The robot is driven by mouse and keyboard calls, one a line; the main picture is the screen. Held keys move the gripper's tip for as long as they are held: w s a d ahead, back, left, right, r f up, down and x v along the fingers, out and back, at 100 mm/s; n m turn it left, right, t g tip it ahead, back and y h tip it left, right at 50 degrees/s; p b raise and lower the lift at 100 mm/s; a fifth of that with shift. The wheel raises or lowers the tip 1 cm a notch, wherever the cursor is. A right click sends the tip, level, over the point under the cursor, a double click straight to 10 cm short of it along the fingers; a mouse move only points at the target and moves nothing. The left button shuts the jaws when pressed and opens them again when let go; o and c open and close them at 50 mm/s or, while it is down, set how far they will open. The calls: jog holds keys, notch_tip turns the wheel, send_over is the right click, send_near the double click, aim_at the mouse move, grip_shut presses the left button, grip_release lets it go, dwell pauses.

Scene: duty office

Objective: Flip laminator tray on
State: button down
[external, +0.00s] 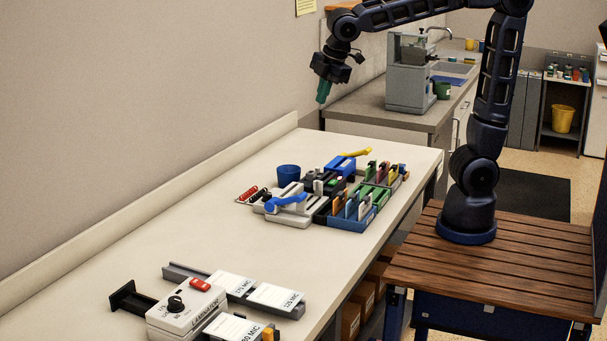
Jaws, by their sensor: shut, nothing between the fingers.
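The laminator (184,309) is a light grey box with dark lettering, at the lower left of the desk in the external view. On its top are a red switch (200,285) and a black knob (175,304); I cannot tell the switch's position. A black bracket-like part (130,298) sticks out at its left. My gripper (323,92) has green fingers, shut and empty, pointing down high above the desk's far end, well away from the laminator.
A cluster of desk items stands mid-desk: a blue cup (289,174), a device with a blue lever (285,203), and a blue organiser (352,219) with coloured cards. Bare desk (200,225) lies between them and the laminator. A wall runs along the left. A coffee machine (408,80) stands behind.

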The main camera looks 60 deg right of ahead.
jog(key=s+a+f+n, duration=0.1)
jog(key=a+f+n, duration=0.35)
jog(key=a, duration=1.25)
jog(key=s+a+f+n, duration=0.2)
jog(key=a+n, duration=0.6)
jog(key=a, duration=1)
jog(key=s+a+f+n, duration=0.5)
jog(key=s+a+f, duration=0.2)
jog(key=s+a, duration=0.5)
jog(key=s+a+f+n+t, duration=0.1)
jog(key=s+a+f+n, duration=0.4)
jog(key=s+a, duration=0.6)
jog(key=a+f, duration=0.2)
jog(key=a, duration=0.1)
jog(key=shift+s+a+f, duration=0.2)
jog(key=shift+s+a, duration=0.15)
jog(key=shift+s, duration=0.05)
jog(key=shift+w+f, duration=0.1)
jog(key=shift+f, duration=0.05)
jog(key=shift+w+f, duration=1.3)
jog(key=shift+f, duration=0.2)
jog(key=shift+w+f, duration=1.25)
jog(key=shift+f, duration=0.25)
jog(key=shift+w+f, duration=1.3)
jog(key=shift+f, duration=0.2)
